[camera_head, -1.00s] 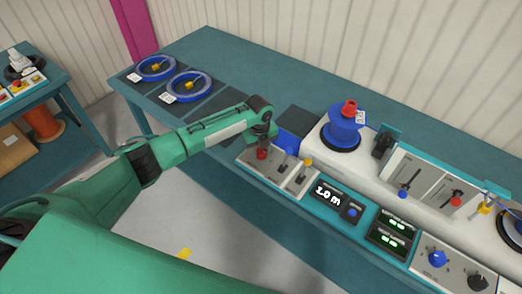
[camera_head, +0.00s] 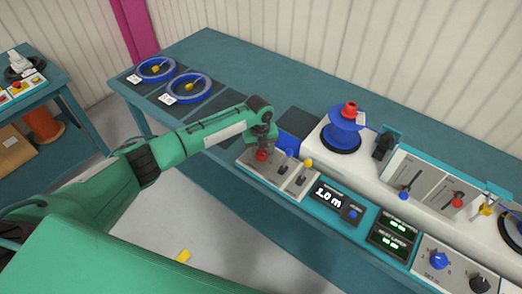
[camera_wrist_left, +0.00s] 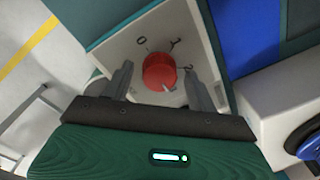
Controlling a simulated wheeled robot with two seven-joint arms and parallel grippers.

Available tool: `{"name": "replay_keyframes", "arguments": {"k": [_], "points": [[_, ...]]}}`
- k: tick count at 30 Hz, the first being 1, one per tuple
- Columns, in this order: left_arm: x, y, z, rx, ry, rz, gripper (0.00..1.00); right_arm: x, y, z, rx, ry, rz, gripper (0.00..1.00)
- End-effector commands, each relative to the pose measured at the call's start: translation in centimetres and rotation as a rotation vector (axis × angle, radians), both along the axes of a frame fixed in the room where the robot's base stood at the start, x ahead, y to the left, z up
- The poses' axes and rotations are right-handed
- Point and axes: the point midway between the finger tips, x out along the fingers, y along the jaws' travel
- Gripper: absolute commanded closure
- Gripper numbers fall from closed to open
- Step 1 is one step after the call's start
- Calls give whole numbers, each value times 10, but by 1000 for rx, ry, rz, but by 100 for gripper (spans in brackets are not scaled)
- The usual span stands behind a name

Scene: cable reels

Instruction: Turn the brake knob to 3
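The red brake knob (camera_head: 262,155) sits on a pale panel at the front edge of the bench. In the left wrist view the knob (camera_wrist_left: 160,70) is round, with a pale pointer mark toward its lower right. The printed digits 0, 1 and 2 show around it; I cannot make out a 3. My left gripper (camera_head: 262,142) is over the knob. In the left wrist view its fingers (camera_wrist_left: 158,74) are apart, one on each side of the knob, with a visible gap to it. My right gripper is not in view.
Two small levers (camera_head: 284,166) stand just right of the knob. A display reading 1.0 m (camera_head: 328,195) lies further right. A blue reel (camera_head: 345,129) stands on a white machine behind. Two blue coils (camera_head: 188,87) lie at the back left.

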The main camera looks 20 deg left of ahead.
Motion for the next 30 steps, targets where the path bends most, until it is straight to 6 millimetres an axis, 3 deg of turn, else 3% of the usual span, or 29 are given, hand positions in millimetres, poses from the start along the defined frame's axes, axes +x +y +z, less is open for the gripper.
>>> {"name": "replay_keyframes", "arguments": {"k": [11,17,24,30], "points": [[0,0,5,0,0,0,41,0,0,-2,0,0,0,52],[0,1,39,-1,-3,-1,41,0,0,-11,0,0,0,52],[-1,3,94,0,-4,-1,41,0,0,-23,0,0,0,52],[-3,5,126,1,-1,0,41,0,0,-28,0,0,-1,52]]}}
